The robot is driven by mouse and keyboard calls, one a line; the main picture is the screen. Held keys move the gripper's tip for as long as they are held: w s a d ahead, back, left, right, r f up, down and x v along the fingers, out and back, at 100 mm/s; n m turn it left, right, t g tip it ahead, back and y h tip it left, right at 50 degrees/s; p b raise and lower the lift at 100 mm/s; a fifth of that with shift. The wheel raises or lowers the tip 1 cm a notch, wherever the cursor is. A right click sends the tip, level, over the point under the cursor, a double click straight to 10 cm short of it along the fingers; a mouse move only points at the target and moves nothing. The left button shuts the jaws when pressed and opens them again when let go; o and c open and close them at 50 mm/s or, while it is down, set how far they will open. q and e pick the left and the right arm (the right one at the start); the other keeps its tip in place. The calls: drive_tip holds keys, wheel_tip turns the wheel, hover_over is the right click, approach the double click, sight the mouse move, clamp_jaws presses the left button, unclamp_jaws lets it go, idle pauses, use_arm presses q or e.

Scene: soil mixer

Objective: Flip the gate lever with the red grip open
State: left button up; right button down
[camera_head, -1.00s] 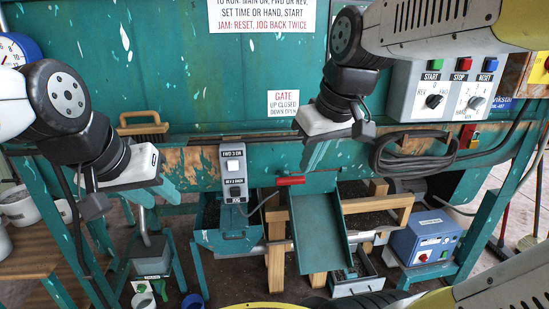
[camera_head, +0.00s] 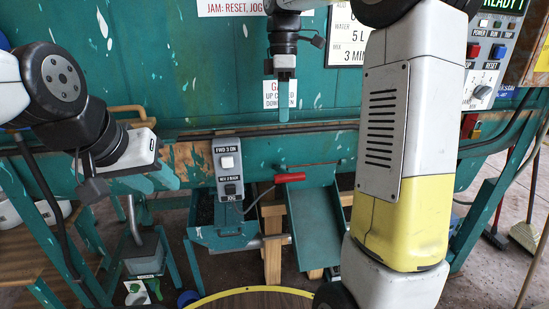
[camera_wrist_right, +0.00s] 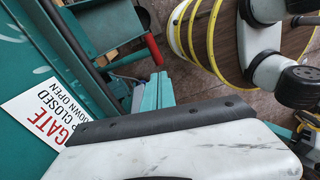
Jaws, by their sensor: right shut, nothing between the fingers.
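The red grip also shows in the right wrist view (camera_wrist_right: 153,49). My right gripper (camera_head: 283,119) points down in front of the gate sign, above the red grip and apart from it. Its teal fingers (camera_wrist_right: 158,90) are together and empty. My left gripper (camera_head: 158,183) is at the left, well away from the lever; its finger gap is unclear.
The gate sign (camera_head: 270,101), partly hidden, reads up closed, down open. The grey switch box (camera_head: 228,170) stands left of the lever. A teal chute (camera_head: 318,225) is below and right of the grip.

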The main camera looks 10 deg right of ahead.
drive_tip(key=shift+w+a+f+n+g, duration=0.1)
drive_tip(key=shift+w+f+n+g, duration=0.2)
drive_tip(key=shift+w+n, duration=0.3)
drive_tip(key=shift+w+a+f+n+g, duration=0.1)
drive_tip(key=shift+w+f+n+g, duration=0.2)
drive_tip(key=shift+w, duration=0.35)
drive_tip(key=x, duration=1.4)
drive_tip(key=shift+d, duration=0.15)
